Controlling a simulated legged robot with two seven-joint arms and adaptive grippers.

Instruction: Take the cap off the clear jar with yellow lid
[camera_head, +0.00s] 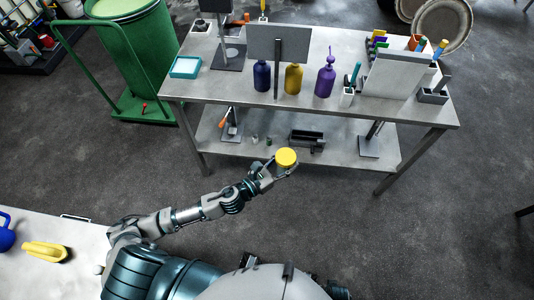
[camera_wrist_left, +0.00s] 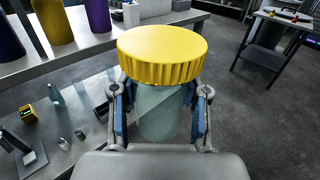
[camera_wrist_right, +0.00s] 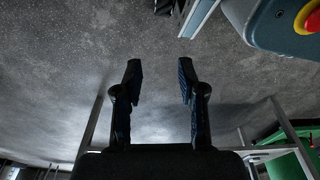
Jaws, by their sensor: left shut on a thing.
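The clear jar (camera_wrist_left: 158,112) has a ribbed yellow lid (camera_wrist_left: 163,45) seated on its top. My left gripper (camera_wrist_left: 160,108) is shut on the jar's body, with one finger on each side below the lid. In the head view the yellow lid (camera_head: 286,157) shows at the end of my left arm, and the left gripper (camera_head: 281,170) holds the jar in the air in front of the table. My right gripper (camera_wrist_right: 160,75) shows only in its own wrist view; its two fingers are apart with nothing between them. The right gripper is not seen in the head view.
A metal table (camera_head: 225,88) with a lower shelf (camera_head: 342,150) stands ahead, holding blue, yellow and purple bottles (camera_head: 325,75). A green bin (camera_head: 135,55) on a cart is at left. A yellow object (camera_head: 45,251) lies on a near-left surface.

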